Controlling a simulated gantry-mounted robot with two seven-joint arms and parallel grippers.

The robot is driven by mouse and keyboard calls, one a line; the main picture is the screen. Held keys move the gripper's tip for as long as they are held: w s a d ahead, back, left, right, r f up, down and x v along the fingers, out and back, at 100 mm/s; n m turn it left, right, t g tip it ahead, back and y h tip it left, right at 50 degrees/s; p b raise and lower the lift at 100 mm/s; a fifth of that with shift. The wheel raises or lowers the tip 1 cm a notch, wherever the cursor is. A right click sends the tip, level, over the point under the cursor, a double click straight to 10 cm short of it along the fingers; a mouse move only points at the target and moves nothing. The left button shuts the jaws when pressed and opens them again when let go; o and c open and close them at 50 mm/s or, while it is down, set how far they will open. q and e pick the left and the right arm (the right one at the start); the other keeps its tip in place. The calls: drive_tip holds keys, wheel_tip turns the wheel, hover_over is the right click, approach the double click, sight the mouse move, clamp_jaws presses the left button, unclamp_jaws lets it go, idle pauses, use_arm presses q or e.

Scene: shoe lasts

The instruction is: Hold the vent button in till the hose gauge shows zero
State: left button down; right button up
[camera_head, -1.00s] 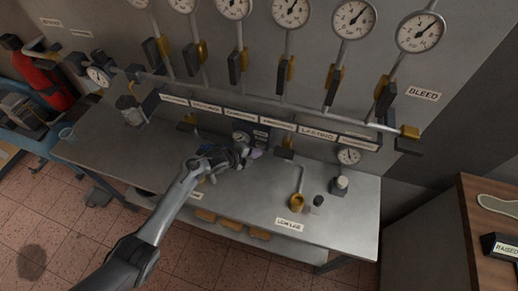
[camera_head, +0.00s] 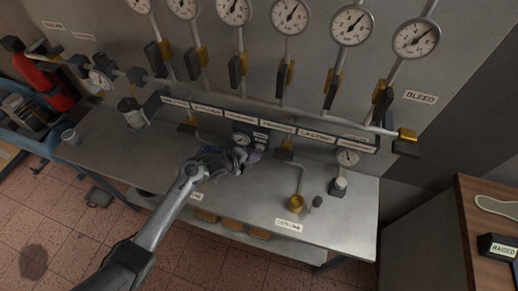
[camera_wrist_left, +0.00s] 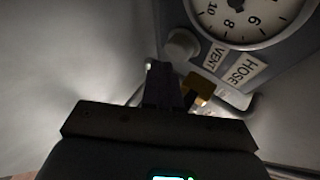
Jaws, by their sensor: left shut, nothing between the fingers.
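The hose gauge (camera_wrist_left: 246,14) is a white dial at the top of the left wrist view, cut off by the frame edge. Its needle does not show there. It also shows small at the back of the bench in the head view (camera_head: 241,139). Below it are the VENT label (camera_wrist_left: 215,57) and the HOSE label (camera_wrist_left: 243,70). A round grey button (camera_wrist_left: 182,45) sits left of the VENT label. My left gripper (camera_wrist_left: 160,70) is shut and empty, its tips just below and left of the button. I cannot tell whether they touch it. My right gripper is not in view.
A yellow fitting (camera_wrist_left: 200,84) is close right of the fingers. A row of large gauges (camera_head: 289,16) and a pipe (camera_head: 270,104) run along the wall.

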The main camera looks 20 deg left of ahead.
use_arm(q)
drive_tip(key=shift+s, duration=0.1)
drive_tip(key=shift+s, duration=0.1)
drive_tip(key=s+p, duration=0.3)
drive_tip(key=s, duration=0.2)
drive_tip(key=shift+p, duration=0.3)
drive_tip(key=shift+d, duration=0.1)
idle(0.5)
